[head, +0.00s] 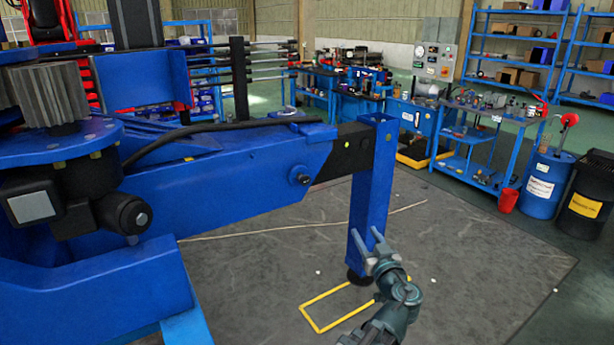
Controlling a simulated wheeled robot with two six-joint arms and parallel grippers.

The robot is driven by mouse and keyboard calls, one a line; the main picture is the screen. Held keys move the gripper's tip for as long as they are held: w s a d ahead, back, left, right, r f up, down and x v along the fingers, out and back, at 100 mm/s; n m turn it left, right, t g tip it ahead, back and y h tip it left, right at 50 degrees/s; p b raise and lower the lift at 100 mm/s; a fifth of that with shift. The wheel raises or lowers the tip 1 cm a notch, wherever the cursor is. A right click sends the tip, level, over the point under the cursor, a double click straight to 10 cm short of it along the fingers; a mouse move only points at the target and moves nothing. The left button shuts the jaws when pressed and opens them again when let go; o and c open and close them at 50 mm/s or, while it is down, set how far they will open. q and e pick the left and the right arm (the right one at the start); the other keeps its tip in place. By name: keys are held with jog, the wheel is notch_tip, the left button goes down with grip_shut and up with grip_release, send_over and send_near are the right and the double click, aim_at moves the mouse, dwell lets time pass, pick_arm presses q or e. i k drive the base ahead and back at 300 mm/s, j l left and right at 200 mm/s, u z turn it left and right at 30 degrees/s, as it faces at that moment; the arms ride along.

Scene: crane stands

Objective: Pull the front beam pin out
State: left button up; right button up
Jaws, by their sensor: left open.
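A blue outrigger beam housing (230,172) runs from the crane base at left. A round blue knob (299,175), which looks like the front beam pin, sits in the side of the housing near its outer end. A black inner beam (346,152) comes out of the housing and meets an upright blue leg (373,190). My left gripper (366,238) is open and empty, in front of the lower part of the leg, below and to the right of the knob. It is apart from the knob. My right gripper is out of view.
A yellow outline (322,325) is on the grey floor mat (475,260) near the leg's dark foot (358,285). A black hose (215,126) lies along the housing top. Workbenches, a blue drum (545,185) and a black drum (588,200) stand farther back. The mat at right is clear.

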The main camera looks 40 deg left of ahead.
aim_at(304, 180)
jog(key=i+l+u, duration=0.1)
jog(key=i+u, duration=0.25)
jog(key=i+l+u, duration=0.35)
jog(key=i, duration=0.15)
jog(key=j, duration=0.1)
